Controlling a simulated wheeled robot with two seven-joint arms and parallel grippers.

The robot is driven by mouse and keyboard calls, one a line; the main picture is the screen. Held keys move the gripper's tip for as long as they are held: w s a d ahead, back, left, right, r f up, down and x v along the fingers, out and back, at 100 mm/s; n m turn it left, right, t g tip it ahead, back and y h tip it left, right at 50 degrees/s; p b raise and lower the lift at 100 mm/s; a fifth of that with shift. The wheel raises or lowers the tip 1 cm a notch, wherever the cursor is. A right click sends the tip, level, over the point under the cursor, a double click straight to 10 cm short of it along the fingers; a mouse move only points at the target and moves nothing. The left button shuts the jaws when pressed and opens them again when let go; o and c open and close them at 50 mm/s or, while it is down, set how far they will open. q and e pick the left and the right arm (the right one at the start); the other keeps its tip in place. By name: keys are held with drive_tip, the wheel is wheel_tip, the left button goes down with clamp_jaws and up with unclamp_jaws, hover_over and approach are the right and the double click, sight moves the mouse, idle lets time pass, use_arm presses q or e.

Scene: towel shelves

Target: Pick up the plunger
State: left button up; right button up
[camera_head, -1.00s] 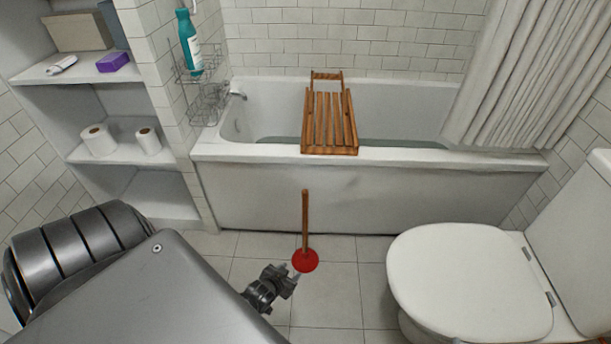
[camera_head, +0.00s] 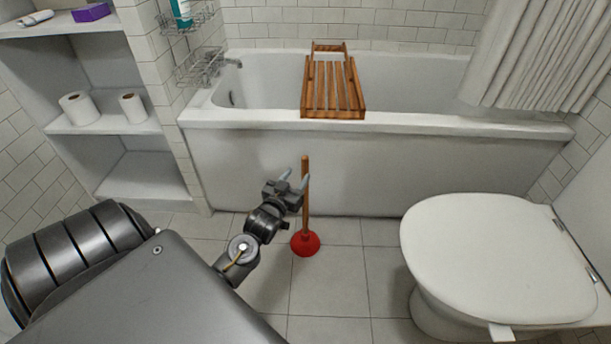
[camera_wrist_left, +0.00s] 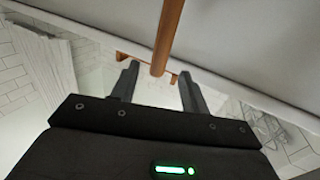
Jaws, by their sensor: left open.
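The plunger (camera_head: 305,243) stands upright on the tiled floor in front of the bathtub, with a red rubber cup and a wooden handle (camera_head: 305,190). My left gripper (camera_head: 296,178) is open at the upper part of the handle. In the left wrist view the handle (camera_wrist_left: 167,45) shows beyond and between the two open fingers (camera_wrist_left: 158,88), its end near the fingertips. I cannot tell whether a finger touches it. The red cup is out of the wrist view. My right gripper is not in view.
A white toilet (camera_head: 490,262) stands at the right. The bathtub (camera_head: 260,160) is behind the plunger, with a wooden rack (camera_head: 333,90) across it. Shelves (camera_head: 110,122) with toilet rolls are at the left. The floor between plunger and toilet is clear.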

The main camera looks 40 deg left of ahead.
sight(304, 167)
use_arm(q)
drive_tip(key=shift+x, duration=0.8)
drive_tip(key=b+x, duration=0.2)
drive_tip(key=x, duration=0.2)
drive_tip(key=shift+w+f+b, duration=0.15)
drive_tip(key=shift+w+b, duration=0.2)
drive_tip(key=shift+w, duration=0.05)
drive_tip(key=shift+w+a, duration=0.15)
drive_tip(key=shift+w, duration=0.1)
drive_tip(key=shift+c, duration=0.5)
drive_tip(key=shift+r, duration=0.25)
clamp_jaws()
